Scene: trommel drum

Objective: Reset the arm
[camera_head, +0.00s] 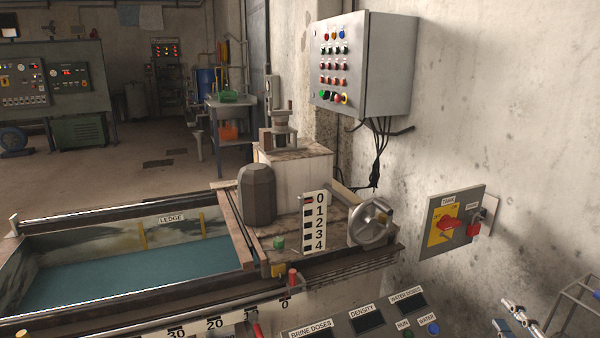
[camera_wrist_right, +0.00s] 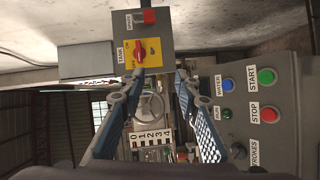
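My right gripper (camera_head: 503,314) shows at the lower right corner of the head view, partly cut off by the frame edge. In the right wrist view its two fingers (camera_wrist_right: 159,80) stand apart with a clear gap and nothing between them. The gripper is apart from the wall and the panels. A handwheel (camera_wrist_right: 150,105) and a 0-to-4 number plate (camera_wrist_right: 150,138) show beyond the fingers. My left gripper is in neither view.
A switch box (camera_head: 450,222) with a red rotary knob is on the right wall. A button console (camera_head: 365,320) lies at the bottom, left of my right gripper. A handwheel (camera_head: 371,222) and water tank (camera_head: 130,270) stand farther left. A grey control cabinet (camera_head: 375,65) hangs above.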

